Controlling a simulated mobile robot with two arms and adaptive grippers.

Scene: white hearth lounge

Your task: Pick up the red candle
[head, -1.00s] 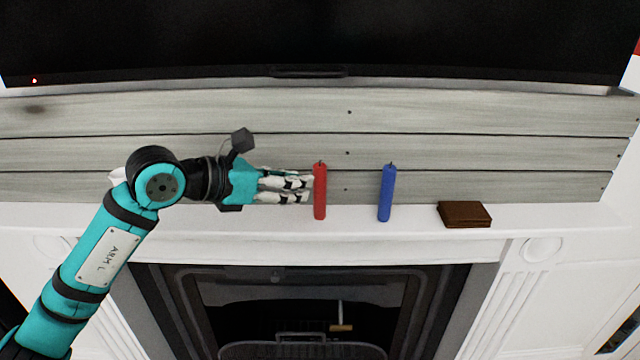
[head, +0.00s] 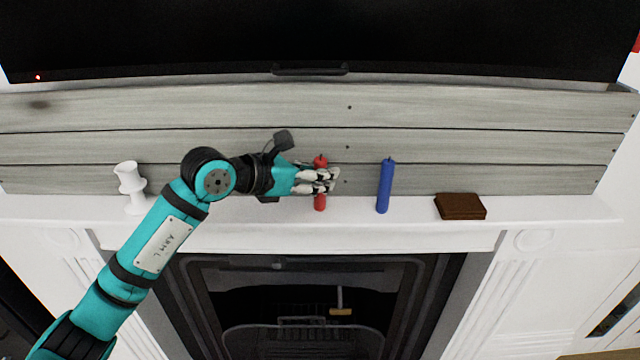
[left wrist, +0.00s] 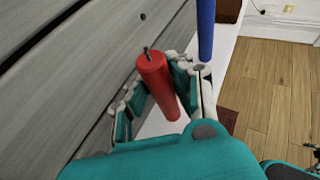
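The red candle (head: 320,203) stands upright on the white mantel; its middle is hidden behind my fingers in the head view. My left gripper (head: 333,180) reaches in from the left, with its fingers at mid-height of the candle and their tips just past it. In the left wrist view the red candle (left wrist: 156,80) stands between the spread fingers, one on each side. The fingers look open, with little space to the candle; contact is hard to tell. My right gripper is not in view.
A blue candle (head: 385,187) stands a short way right of the fingertips. A brown box-like object (head: 460,206) lies farther right. A white candlestick (head: 131,187) stands at the left. Grey planks (head: 450,145) rise close behind; a dark screen (head: 320,35) hangs above the mantel (head: 560,212).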

